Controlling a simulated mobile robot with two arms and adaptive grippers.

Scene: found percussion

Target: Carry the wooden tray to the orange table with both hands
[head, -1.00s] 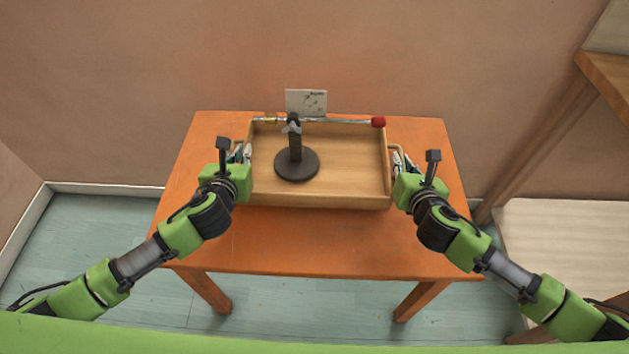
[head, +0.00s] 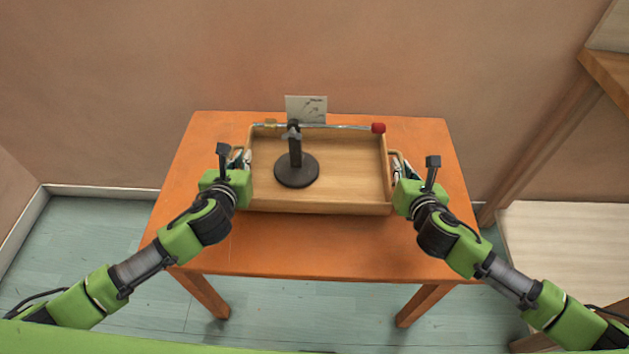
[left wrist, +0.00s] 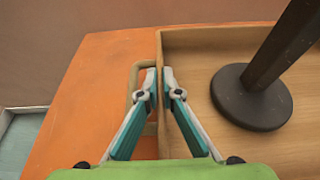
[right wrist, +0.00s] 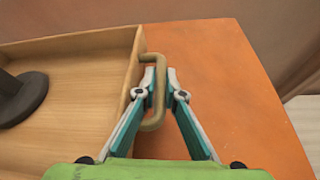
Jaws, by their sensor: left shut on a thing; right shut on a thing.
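The wooden tray (head: 345,200) is over the orange table (head: 330,255), at or very near its top; I cannot tell whether it touches. In it stands a dark stand with a round base (head: 297,172) and a thin rod with a red end (head: 378,128) across its top. My right gripper (head: 398,167) is shut on the right handle, which shows in the right wrist view (right wrist: 158,62).
A small pale card with a drawing (head: 306,109) stands behind the tray at the table's back, near the wall (head: 150,60). A wooden shelf frame (head: 540,140) stands at the right. The table's front part is bare.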

